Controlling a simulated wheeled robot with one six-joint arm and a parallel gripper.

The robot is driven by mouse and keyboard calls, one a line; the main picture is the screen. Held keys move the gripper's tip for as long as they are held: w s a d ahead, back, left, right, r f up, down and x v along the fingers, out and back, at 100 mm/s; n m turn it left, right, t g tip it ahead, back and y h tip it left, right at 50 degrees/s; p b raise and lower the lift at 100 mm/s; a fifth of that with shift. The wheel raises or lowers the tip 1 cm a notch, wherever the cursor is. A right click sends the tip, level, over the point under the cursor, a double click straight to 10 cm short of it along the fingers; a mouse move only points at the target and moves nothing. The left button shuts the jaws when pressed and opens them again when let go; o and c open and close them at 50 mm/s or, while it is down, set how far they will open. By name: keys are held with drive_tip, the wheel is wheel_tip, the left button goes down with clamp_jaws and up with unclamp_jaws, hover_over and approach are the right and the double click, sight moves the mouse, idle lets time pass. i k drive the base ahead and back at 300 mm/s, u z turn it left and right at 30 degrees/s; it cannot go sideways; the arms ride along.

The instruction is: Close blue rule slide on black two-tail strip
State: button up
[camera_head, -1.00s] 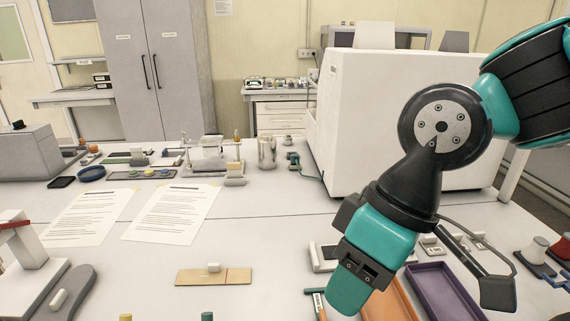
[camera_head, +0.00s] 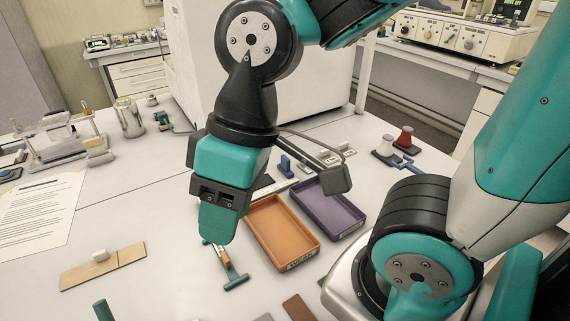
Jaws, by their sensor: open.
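A small upright blue piece (camera_head: 286,166), which looks like the rule slide, stands behind the trays in the head view. A pale ruled bar (camera_head: 272,187) with a dark edge lies just in front of it. Whether this dark edge is the black two-tail strip, I cannot tell; no two tails show clearly. My gripper (camera_head: 218,224) points down in front of the orange tray's left side, left of and nearer than the blue piece. It is open, seen side-on, and nothing shows held. My wrist and its bracket hide part of the area around the blue piece.
An orange tray (camera_head: 251,211) and a purple tray (camera_head: 339,231) lie side by side. A teal T-shaped tool (camera_head: 235,281) lies before them. Red-topped (camera_head: 404,139) and white-topped (camera_head: 385,146) pieces stand farther right. A tan board (camera_head: 82,277) lies at left. Bare table shows between.

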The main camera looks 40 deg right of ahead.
sight(284, 166)
drive_tip(key=z, duration=0.4)
drive_tip(key=i, duration=0.15)
drive_tip(key=u, duration=0.1)
drive_tip(key=k, duration=1.1)
drive_tip(key=z, duration=0.8)
drive_tip(key=i, duration=1.1)
drive_tip(key=u, duration=0.7)
